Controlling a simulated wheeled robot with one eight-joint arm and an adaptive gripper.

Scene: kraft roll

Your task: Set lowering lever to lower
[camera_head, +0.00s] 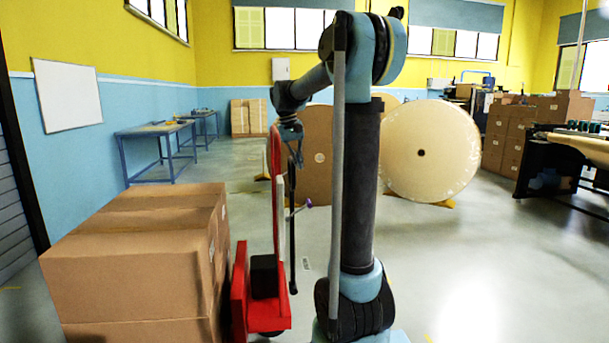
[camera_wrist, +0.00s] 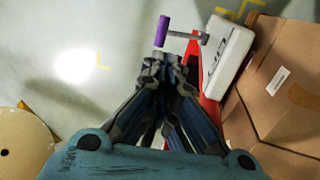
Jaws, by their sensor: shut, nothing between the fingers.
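The lowering lever, with a purple grip (camera_wrist: 161,31) on a grey rod (camera_wrist: 186,36), sticks out from a white box (camera_wrist: 230,56) on the red lift truck (camera_wrist: 207,107) in the wrist view. In the head view the purple tip (camera_head: 309,203) shows small, right of the red mast (camera_head: 276,190). My gripper (camera_wrist: 165,60) is shut and empty, its fingertips just below the purple grip in the wrist picture. I cannot tell whether they touch it. In the head view my gripper (camera_head: 298,162) hangs beside the mast and its fingers are hard to make out.
Stacked cardboard boxes (camera_head: 135,255) stand left of the truck, and also show in the wrist view (camera_wrist: 283,85). Large kraft rolls (camera_head: 430,150) stand behind. Blue tables (camera_head: 155,132) line the left wall. Floor to the right is mostly open.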

